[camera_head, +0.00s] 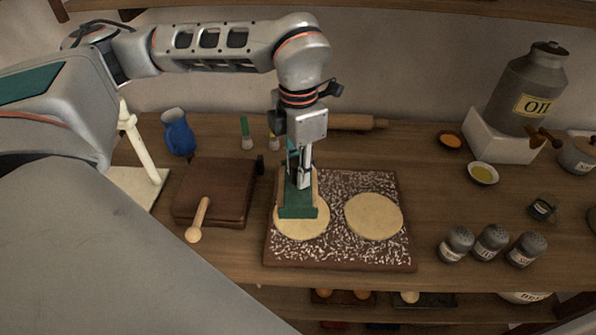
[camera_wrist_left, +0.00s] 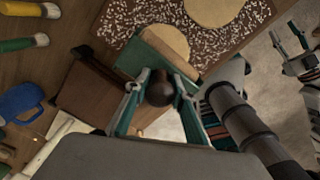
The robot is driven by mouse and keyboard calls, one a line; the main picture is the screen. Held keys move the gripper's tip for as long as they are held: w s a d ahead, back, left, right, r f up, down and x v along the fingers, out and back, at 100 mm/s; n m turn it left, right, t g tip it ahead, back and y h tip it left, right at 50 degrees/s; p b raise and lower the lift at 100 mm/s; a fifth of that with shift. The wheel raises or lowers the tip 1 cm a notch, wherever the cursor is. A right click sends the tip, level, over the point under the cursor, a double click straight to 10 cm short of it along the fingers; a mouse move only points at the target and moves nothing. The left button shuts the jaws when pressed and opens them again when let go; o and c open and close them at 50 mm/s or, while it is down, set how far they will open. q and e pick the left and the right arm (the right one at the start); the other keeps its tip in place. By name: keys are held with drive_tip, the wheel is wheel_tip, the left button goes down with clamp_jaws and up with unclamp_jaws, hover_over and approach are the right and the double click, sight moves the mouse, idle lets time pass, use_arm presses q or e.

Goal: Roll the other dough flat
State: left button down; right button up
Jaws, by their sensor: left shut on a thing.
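Two pale round doughs lie on the floured board (camera_head: 345,255). Both look flat and round. The right dough (camera_head: 374,216) is uncovered, and the left dough (camera_head: 302,228) is partly hidden by my left gripper and a green block. My left gripper (camera_wrist_left: 160,90) is shut on a dark round knob, with a green and wood-coloured block (camera_wrist_left: 150,55) beyond it; I cannot tell whether the block is one piece with the knob. In the head view my left gripper (camera_head: 300,180) points down over the left dough. A rolling pin (camera_head: 350,122) lies behind the board.
A brown box (camera_head: 215,185) with a wooden-handled tool (camera_head: 198,220) is left of the board. A blue jug (camera_head: 178,132) stands behind it. Several shakers (camera_head: 490,241) stand to the right, with an oil canister (camera_head: 530,90) farther back. Bare table lies between board and shakers.

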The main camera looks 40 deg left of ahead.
use_arm(q)
drive_tip(key=shift+r, duration=0.1)
idle(0.3)
drive_tip(key=s+a+r+p, duration=0.2)
drive_tip(key=s+a, duration=0.5)
drive_tip(key=a, duration=0.4)
drive_tip(key=shift+r, duration=0.5)
